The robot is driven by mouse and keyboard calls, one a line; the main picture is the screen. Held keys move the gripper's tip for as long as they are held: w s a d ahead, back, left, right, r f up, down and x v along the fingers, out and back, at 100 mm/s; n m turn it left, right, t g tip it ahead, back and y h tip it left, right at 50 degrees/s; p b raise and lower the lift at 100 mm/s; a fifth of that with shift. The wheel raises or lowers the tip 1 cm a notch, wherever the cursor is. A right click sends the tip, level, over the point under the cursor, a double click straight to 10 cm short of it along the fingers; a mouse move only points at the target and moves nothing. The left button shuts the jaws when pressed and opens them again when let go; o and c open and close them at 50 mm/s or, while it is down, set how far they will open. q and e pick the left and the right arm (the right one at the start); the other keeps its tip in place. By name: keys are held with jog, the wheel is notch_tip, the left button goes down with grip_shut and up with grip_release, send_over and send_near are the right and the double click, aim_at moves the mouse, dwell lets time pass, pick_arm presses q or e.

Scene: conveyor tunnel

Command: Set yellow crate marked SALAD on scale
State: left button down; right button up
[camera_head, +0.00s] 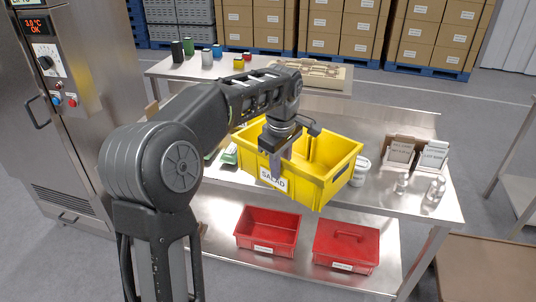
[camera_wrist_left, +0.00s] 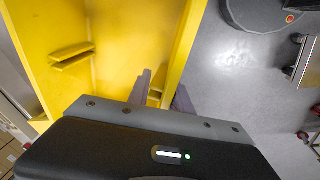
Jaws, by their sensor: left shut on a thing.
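The yellow crate (camera_head: 338,178), labelled SALAD on its near side, is at the front of the steel table (camera_head: 420,204). Its near end overlaps the table's front edge in the picture; I cannot tell whether its base touches the table. My left gripper (camera_head: 274,166) is shut on the crate's near wall beside the label. The left wrist view shows the empty yellow crate interior (camera_wrist_left: 125,40) and its wall between my fingers (camera_wrist_left: 164,90). I cannot make out a scale; the crate and my arm hide part of the table. My right gripper is out of view.
Two red crates (camera_head: 267,231) (camera_head: 346,247) sit on the lower shelf. Card holders (camera_head: 400,152), small clear jars (camera_head: 436,189) and a white tub (camera_head: 360,170) stand right of the yellow crate. A steel machine (camera_head: 70,110) stands at left; a second table (camera_head: 168,67) is behind.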

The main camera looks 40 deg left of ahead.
aim_at(316, 199)
pick_arm(q)
jog(key=d+f+m, duration=0.1)
jog(key=d+m, duration=0.2)
jog(key=m, duration=0.1)
jog(key=d+f+m+h, duration=0.1)
jog(key=d+f+m, duration=0.1)
jog(key=d+m, duration=0.2)
jog(key=s+d+f+m, duration=0.1)
jog(key=d+f+m, duration=0.1)
jog(key=d+m, duration=0.2)
jog(key=shift+d+h, duration=0.2)
jog(key=shift+h, duration=0.2)
jog(key=d+f+m+b, duration=0.4)
jog(key=f+m, duration=0.1)
jog(key=shift+s+d+f+h, duration=0.15)
jog(key=shift+s+f+h, duration=0.1)
jog(key=shift+f+h, duration=0.1)
